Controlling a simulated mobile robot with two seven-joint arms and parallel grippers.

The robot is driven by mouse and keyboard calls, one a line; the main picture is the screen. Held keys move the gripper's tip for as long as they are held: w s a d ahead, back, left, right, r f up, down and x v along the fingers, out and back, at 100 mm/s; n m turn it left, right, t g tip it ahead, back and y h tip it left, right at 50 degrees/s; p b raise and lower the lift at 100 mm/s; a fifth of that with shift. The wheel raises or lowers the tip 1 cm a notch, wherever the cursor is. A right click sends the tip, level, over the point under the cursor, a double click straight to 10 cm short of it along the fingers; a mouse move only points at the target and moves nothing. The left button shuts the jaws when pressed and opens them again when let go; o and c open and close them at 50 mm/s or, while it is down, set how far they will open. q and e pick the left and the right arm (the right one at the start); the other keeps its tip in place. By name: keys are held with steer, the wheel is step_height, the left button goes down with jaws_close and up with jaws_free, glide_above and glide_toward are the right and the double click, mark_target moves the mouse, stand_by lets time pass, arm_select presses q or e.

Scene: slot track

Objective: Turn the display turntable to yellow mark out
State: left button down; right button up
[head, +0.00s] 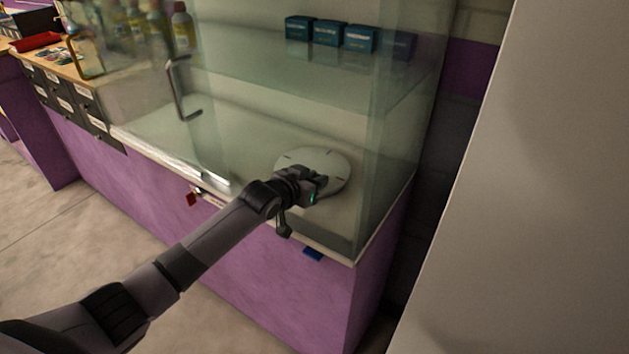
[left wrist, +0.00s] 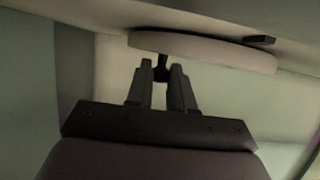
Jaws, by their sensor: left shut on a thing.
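The display turntable (head: 337,161) is a pale round disc with short dark marks near its rim. It lies on the floor of the glass display case at the right end. My left gripper (head: 318,187) is over the near part of the disc and hides some of it. In the left wrist view the disc's edge (left wrist: 200,52) shows, and my left gripper (left wrist: 162,72) is shut on a dark peg (left wrist: 161,66) at the disc. I cannot make out a yellow mark. My right gripper is not in view.
The glass case stands on a purple counter (head: 310,290). A sliding glass pane with a handle (head: 182,88) is left of my arm. Blue boxes (head: 327,32) stand on the shelf above. A pale panel (head: 510,190) fills the right side.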

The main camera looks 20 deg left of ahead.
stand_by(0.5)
arm_select(q)
steer(key=c, duration=1)
jaws_free()
steer(key=shift+c, duration=0.2)
steer(key=shift+p+v, duration=0.5)
steer(key=shift+v, duration=3.05)
steer(key=shift+s+f, duration=0.1)
